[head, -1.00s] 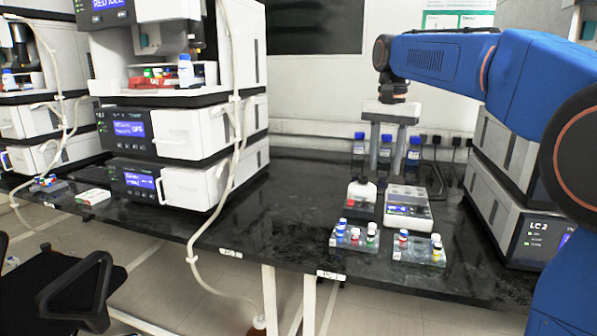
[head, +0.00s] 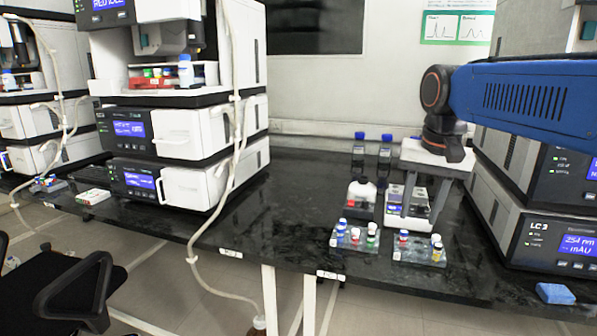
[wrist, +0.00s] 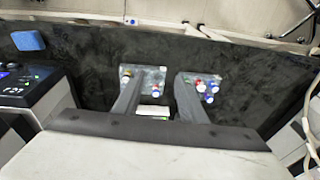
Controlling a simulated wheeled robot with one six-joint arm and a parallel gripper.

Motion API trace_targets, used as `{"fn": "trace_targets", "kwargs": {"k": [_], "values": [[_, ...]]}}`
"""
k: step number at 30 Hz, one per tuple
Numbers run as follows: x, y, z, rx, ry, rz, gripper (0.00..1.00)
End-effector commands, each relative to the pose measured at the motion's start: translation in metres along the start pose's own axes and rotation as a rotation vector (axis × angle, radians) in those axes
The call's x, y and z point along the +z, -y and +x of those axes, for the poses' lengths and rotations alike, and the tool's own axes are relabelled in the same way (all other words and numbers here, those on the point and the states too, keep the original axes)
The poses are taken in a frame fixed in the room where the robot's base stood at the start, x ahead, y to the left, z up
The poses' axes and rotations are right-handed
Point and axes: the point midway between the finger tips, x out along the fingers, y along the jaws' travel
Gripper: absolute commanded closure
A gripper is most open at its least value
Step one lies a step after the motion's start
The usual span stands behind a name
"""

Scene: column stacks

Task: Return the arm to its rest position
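My gripper (head: 413,208) hangs from the blue arm at the right of the head view, in front of the LC stack. Its pale body is above, and its two grey fingers point down, apart, with nothing held between them. In the wrist view the open gripper (wrist: 158,88) shows both fingers with a clear gap. In the head view the fingers overlap a small white bench device (head: 394,192) and partly hide it. I cannot tell the exact height of the fingertips above the bench.
Two clear vial racks, the left (head: 355,240) and the right (head: 418,252), stand near the bench's front edge. Two blue-capped bottles (head: 385,150) stand behind. A right instrument stack (head: 535,225) is close to the arm. A blue sponge (head: 555,293) lies at front right.

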Motion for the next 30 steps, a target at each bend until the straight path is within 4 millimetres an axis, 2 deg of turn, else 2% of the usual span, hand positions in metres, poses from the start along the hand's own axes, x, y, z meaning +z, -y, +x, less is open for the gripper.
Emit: {"fn": "trace_targets", "kwargs": {"k": [1,8,18,24,30], "values": [[0.015,-0.009,0.006,-0.005,-0.014,-0.019,0.62],[0.074,-0.043,0.041,-0.024,-0.084,-0.123,0.62],[0.157,-0.086,0.109,-0.033,-0.189,-0.271,0.62],[0.188,-0.1,0.14,-0.03,-0.229,-0.33,0.62],[0.196,-0.104,0.149,-0.029,-0.242,-0.348,0.62]]}}
